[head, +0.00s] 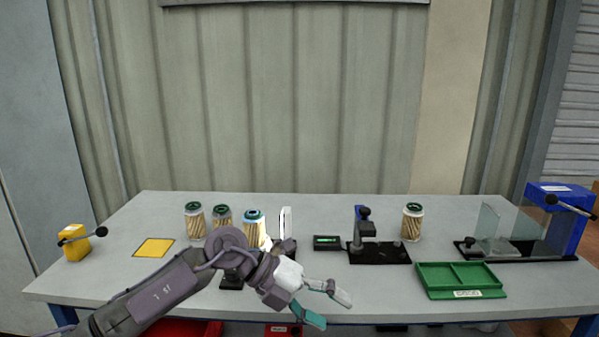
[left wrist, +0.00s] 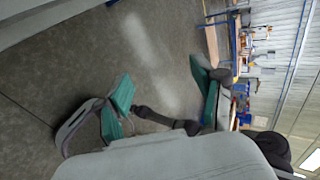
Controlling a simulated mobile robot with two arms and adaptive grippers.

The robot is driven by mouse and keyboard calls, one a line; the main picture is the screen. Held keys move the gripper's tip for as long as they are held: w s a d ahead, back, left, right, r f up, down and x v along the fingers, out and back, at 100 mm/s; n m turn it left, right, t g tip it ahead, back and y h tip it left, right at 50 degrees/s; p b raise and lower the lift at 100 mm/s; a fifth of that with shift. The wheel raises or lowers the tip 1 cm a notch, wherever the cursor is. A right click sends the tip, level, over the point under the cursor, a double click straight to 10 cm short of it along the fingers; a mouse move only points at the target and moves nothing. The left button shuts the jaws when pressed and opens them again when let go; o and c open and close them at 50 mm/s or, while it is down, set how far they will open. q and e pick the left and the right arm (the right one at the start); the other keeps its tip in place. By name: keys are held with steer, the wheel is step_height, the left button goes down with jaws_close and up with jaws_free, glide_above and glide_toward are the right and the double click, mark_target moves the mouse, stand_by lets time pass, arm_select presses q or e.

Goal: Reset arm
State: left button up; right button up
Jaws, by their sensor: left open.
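My left arm comes in from the left in the head view and reaches across the front of the grey table (head: 110,285). My left gripper (head: 332,306) is open and empty near the table's front edge. Its two teal fingertips stand apart, and the left wrist view also shows the open gripper (left wrist: 165,100) with bare floor between the fingers. My right gripper is not in view. Several filter cartridges stand upright on the table: one at the left (head: 195,222), one beside it (head: 221,215), a blue-rimmed one (head: 254,228) partly behind my arm, and one at the right (head: 412,223).
A yellow box with a lever (head: 75,243) and a yellow square (head: 154,248) are at the left. A black stand (head: 365,232), a small display (head: 327,241), a green tray (head: 430,282) and a blue press (head: 560,220) stand rightward. A red bin (head: 185,331) is below the front edge.

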arm_select(q)
steer(key=s+d+r+n+t+h, duration=0.2)
steer(key=d+r+n+t+h, duration=0.2)
steer(key=r+n+t+h, duration=0.4)
steer(key=w+a+f+n+t+y, duration=0.2)
steer(key=a+f+n+t+y, duration=0.2)
steer(key=a+n+t+y, duration=0.45)
steer(key=w+a+f+n+t+y, duration=0.2)
steer(key=a+f+n+t+y, duration=0.3)
steer(key=a+n, duration=0.6)
steer(key=s+a+f+n+g+y, duration=0.4)
steer(key=s+f+n+g+y, duration=0.15)
steer(key=f, duration=0.45)
steer(key=s+a+f+n+g, duration=0.1)
steer(key=s+a+f+g, duration=0.1)
steer(key=s+f+g, duration=0.45)
steer(key=s+a+f+n+g, duration=0.1)
steer(key=s+a+f, duration=0.15)
steer(key=s, duration=0.65)
steer(key=s+a+f+n+g, duration=0.1)
steer(key=s+a+f+g, duration=0.1)
steer(key=s+f+g, duration=0.4)
steer(key=s+f+p, duration=0.3)
steer(key=f, duration=2)
steer(key=s+a+f+p, duration=0.2)
steer(key=s+f, duration=1.1)
steer(key=s, duration=0.3)
steer(key=shift+s+a+m+p, duration=0.2)
steer(key=shift+s+m+p, duration=0.1)
steer(key=shift+s+p, duration=0.05)
